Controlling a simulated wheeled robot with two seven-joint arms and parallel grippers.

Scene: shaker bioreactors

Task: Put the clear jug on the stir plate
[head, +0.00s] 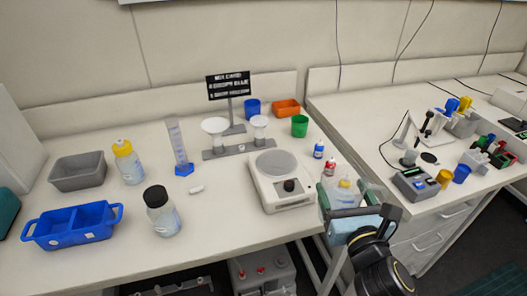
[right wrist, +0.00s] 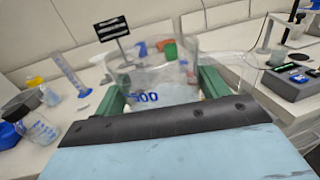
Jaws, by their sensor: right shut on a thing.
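The clear jug (head: 347,187) is a see-through vessel at the front right edge of the bench in the head view. In the right wrist view the jug (right wrist: 158,92) shows blue "500" marking and fills the space between the green fingers. My right gripper (head: 342,204) is shut on the jug; its fingers also show in the right wrist view (right wrist: 162,88). The stir plate (head: 280,183), a white unit with a round grey top and a black knob, stands just left of the jug. Its top is empty. My left gripper is not in view.
A balance stand (head: 238,147) is behind the plate. A dark-capped bottle (head: 162,212) and blue tray (head: 72,228) are left. A control box (head: 415,184) sits on the right bench.

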